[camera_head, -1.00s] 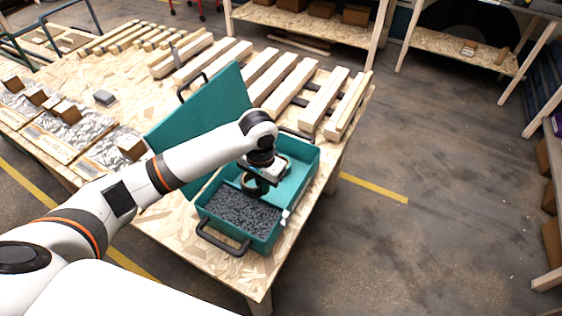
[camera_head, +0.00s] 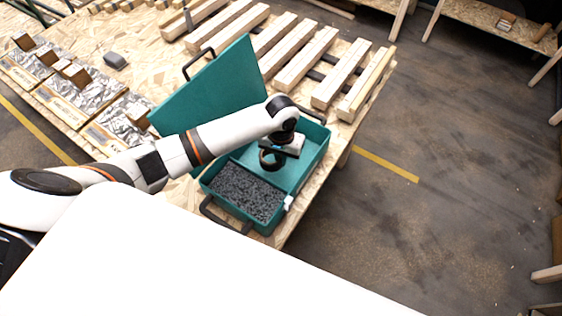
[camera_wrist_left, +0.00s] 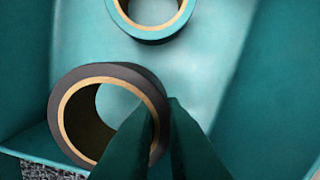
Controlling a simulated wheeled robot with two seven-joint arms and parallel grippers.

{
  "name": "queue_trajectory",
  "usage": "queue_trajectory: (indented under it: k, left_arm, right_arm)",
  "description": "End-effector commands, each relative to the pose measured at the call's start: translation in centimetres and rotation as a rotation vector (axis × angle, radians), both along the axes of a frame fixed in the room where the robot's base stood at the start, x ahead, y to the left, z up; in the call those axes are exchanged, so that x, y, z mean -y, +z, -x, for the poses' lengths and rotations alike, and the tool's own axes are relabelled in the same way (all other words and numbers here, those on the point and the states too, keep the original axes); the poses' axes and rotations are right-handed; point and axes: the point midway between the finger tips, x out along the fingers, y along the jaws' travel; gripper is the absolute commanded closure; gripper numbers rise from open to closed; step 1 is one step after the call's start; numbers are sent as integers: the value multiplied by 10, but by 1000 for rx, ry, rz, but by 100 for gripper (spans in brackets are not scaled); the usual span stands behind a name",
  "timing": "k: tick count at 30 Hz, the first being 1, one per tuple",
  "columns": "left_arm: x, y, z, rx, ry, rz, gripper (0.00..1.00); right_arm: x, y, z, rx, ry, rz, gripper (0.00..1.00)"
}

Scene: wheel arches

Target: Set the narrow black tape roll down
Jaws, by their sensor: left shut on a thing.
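My left gripper (camera_head: 273,157) reaches down into the empty-floored compartment of a teal toolbox (camera_head: 313,160). It is shut on the wall of the black tape roll (camera_head: 264,164). In the left wrist view, the fingers (camera_wrist_left: 165,108) pinch the right side of this black roll (camera_wrist_left: 112,71), which has a tan inner core. I cannot tell whether the roll touches the compartment floor. A teal tape roll (camera_wrist_left: 150,39) lies beyond it in the same compartment, apart from it. My right gripper is not in view.
Grey granules (camera_head: 245,192) fill the toolbox's near compartment. The open teal lid (camera_head: 225,92) stands up on the left. Wooden slats (camera_head: 305,60) lie behind. Foil-covered trays with small boxes (camera_head: 98,95) are at left. The toolbox is close to the table's right edge.

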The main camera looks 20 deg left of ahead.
Motion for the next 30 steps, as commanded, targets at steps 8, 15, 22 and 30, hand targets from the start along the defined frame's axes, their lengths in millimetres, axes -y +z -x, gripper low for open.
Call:
queue_trajectory:
  k: [8,15,22,30]
  left_arm:
    - [0,-35,1,-1,-1,-1,100]
    - [0,-39,0,1,-2,0,100]
    - [0,-42,0,1,-2,0,84]
    - [0,-42,0,1,-2,-1,69]
  right_arm:
    - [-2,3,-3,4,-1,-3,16]
    - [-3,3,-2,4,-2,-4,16]
    - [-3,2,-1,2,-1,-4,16]
    - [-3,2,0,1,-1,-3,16]
